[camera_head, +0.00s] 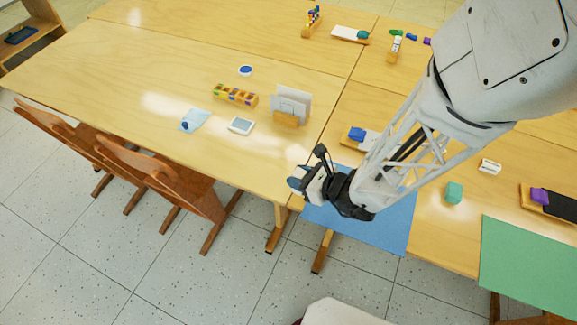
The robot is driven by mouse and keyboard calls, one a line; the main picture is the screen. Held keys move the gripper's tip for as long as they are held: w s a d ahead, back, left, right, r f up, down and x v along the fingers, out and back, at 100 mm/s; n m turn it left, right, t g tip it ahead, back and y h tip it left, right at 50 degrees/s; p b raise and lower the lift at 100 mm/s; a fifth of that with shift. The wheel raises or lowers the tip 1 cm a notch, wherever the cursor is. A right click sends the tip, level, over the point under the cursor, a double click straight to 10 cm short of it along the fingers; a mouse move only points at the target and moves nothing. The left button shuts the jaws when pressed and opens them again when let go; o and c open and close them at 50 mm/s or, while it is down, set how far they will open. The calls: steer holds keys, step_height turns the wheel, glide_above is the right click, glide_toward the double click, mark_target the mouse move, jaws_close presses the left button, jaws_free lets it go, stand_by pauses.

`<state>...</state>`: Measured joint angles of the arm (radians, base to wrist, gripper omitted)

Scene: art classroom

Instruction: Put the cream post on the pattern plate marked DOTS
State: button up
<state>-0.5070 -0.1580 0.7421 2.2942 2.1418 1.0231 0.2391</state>
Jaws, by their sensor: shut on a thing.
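My gripper (305,183) hangs over the left part of a blue mat (380,235), near the table's front edge. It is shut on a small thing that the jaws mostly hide. I cannot tell from this view whether it is the cream post. No DOTS marking can be read on any plate here. A small pale plate with a grey face (241,126) lies on the left table, left of my gripper.
A wooden holder with white cards (290,104), a wooden block tray (235,96), a blue round dish (246,70) and a light blue sheet (194,121) share the left table. A teal cube (453,193) and a green mat (535,268) are at right. Chairs (160,185) stand in front.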

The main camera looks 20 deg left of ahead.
steer(key=shift+a, duration=0.15)
steer(key=shift+w+a, duration=0.3)
steer(key=shift+a, duration=0.2)
steer(key=w+a+n+g, duration=0.1)
steer(key=w+a, duration=0.1)
steer(key=a, duration=1.4)
steer(key=w+a+n+g, duration=0.1)
steer(key=w+a, duration=0.1)
steer(key=a, duration=1.4)
steer(key=shift+w+r, duration=0.3)
steer(key=shift+r, duration=0.05)
glide_above(193, 119)
steer(key=shift+d+f, duration=0.1)
steer(key=shift+f, duration=0.65)
steer(key=shift+f, duration=1.75)
